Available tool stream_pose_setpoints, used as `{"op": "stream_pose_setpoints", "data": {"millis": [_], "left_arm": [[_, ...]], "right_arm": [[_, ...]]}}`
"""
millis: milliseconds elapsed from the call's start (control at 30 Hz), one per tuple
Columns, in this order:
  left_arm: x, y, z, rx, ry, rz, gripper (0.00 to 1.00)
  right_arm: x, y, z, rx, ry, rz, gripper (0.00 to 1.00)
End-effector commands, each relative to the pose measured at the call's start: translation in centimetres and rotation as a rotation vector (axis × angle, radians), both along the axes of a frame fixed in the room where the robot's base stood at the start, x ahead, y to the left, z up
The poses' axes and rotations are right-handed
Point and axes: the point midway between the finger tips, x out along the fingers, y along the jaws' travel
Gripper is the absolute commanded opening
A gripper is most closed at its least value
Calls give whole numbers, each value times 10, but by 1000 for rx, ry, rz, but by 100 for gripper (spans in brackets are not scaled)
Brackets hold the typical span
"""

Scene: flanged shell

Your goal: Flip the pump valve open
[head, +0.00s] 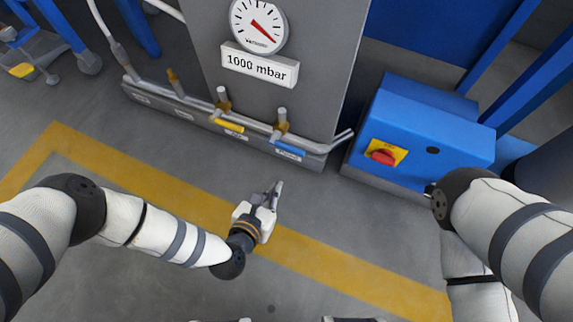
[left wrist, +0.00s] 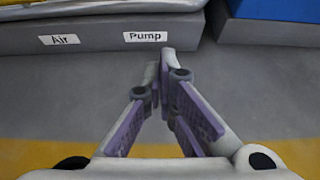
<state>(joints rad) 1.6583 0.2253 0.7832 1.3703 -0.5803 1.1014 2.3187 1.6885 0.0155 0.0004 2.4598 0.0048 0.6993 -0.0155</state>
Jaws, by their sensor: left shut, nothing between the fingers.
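The pump valve (head: 281,122) is the rightmost valve on the grey pipe at the foot of the cabinet. Its blue handle (head: 288,148) lies roughly along the pipe. A small label sits just below it; in the left wrist view a label reads "Pump" (left wrist: 146,36), but the handle is out of that view. My left gripper (head: 276,190) is shut and empty, over the floor in front of the valve and apart from it. Its fingers (left wrist: 160,70) point toward the Pump label in the left wrist view.
Left of it is a valve with a yellow handle (head: 228,125); an "Air" label (left wrist: 59,40) is beside the Pump label. The gauge (head: 258,24) is above a "1000 mbar" plate (head: 260,64). A blue box (head: 430,125) with a red knob stands right. The floor in front is clear.

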Motion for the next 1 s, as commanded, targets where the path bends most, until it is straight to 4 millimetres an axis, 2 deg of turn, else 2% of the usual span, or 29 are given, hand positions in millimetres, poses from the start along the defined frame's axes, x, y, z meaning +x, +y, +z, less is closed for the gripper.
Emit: {"op": "stream_pose_setpoints", "data": {"millis": [167, 500, 600, 700, 1000], "left_arm": [[20, -10, -16, 0, -1, -1, 0], [79, -37, -53, 1, -4, -2, 0], [81, -37, -30, -1, -1, -2, 0], [83, -39, -18, -1, -1, -2, 0], [84, -39, -11, 1, 1, -1, 0]], "right_arm": [[0, 1, -12, 3, 10, 1, 0], [2, 5, -41, 11, 20, 4, 0], [1, 5, -32, 10, 20, 4, 0], [0, 4, -29, 8, 20, 3, 0], [1, 4, -29, 8, 19, 3, 0]]}}
